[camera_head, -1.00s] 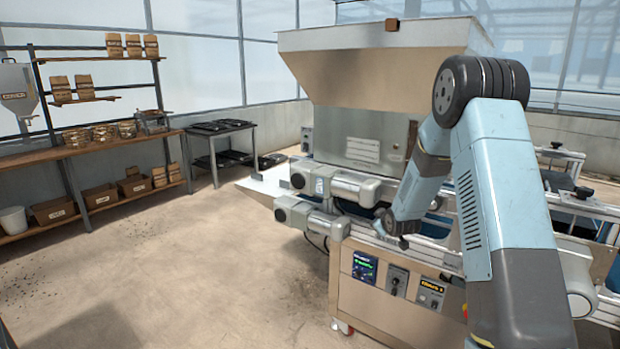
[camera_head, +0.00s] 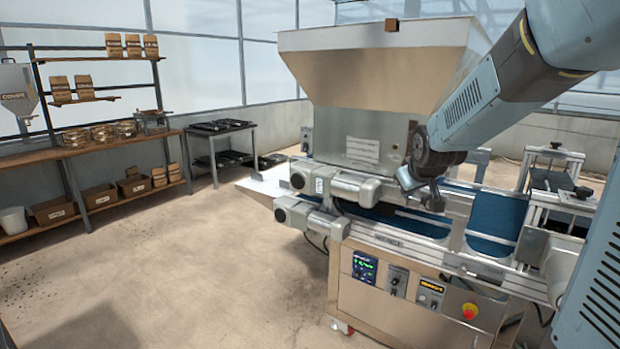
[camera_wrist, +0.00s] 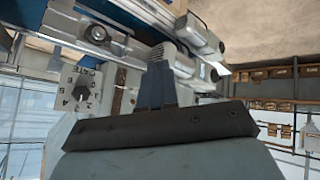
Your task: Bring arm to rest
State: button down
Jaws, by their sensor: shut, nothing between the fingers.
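My gripper (camera_head: 428,198) is at the end of my light blue arm, in front of the tray seeder's hopper (camera_head: 375,75) and close to its conveyor rail. I cannot tell whether it touches the machine. In the wrist view my gripper's fingers (camera_wrist: 157,80) are together with nothing between them. The arm reaches in from the upper right of the head view, with its forearm slanting down to the left. The tray seeder (camera_head: 425,265) has a blue belt (camera_head: 497,222), a lit control panel and a red stop button (camera_head: 469,311).
Motors (camera_head: 352,187) stick out at the seeder's left end. In the wrist view a dial plate marked GATE (camera_wrist: 85,88) is left of the fingers. A wooden shelf (camera_head: 95,145) with bags and bins stands far left, beside a dark table (camera_head: 220,130). The floor between is clear.

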jog(key=s+r+m+g, duration=0.1)
jog(key=s+r+m, duration=0.1)
jog(key=s, duration=1.2)
jog(key=s+a+r+m+g, duration=0.1)
jog(key=s+r+m+g, duration=0.1)
jog(key=s, duration=1.3)
jog(key=shift+a, duration=0.15)
